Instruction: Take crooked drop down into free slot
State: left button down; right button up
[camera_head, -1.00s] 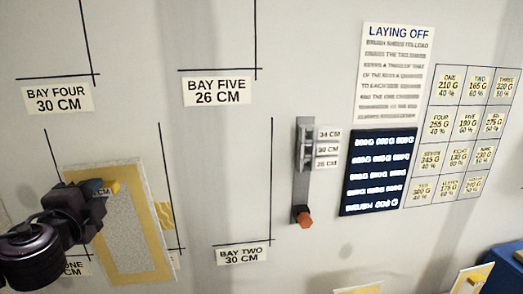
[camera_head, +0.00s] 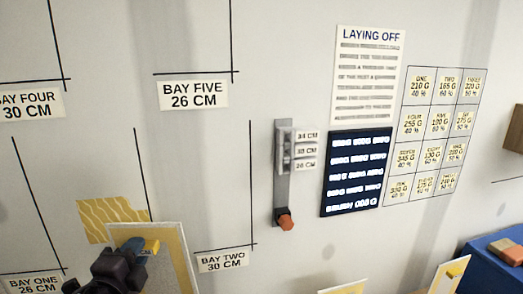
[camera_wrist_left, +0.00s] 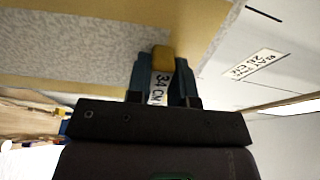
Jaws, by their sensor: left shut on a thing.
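The drop in hand (camera_head: 172,253) is a board with a speckled grey face and a yellow border. It stands low in the head view, its lower part cut off by the frame. My left gripper (camera_head: 140,248) is shut on its yellow tab (camera_wrist_left: 164,58), beside a label reading 34 CM. The board (camera_wrist_left: 80,40) fills the upper left of the left wrist view. A yellow wavy-patterned patch (camera_head: 108,217) shows on the wall behind it, tilted, its lower right hidden by the board. I cannot tell which free slot is meant. My right gripper is not in view.
Wall labels mark Bay One (camera_head: 35,283), Bay Two (camera_head: 222,262), Bay Four (camera_head: 30,104) and Bay Five (camera_head: 193,94), with black corner lines. A lever with an orange knob (camera_head: 285,222) is on the wall. Other boards (camera_head: 452,274) and a blue table (camera_head: 490,262) are at lower right.

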pick_arm(q)
jog(key=y, duration=0.1)
send_near(170, 274)
jog(key=shift+n, duration=0.4)
jog(key=w, duration=0.4)
jog(key=shift+s+f+b, duration=0.2)
jog(key=shift+f+b, duration=0.1)
jog(key=shift+d, duration=0.1)
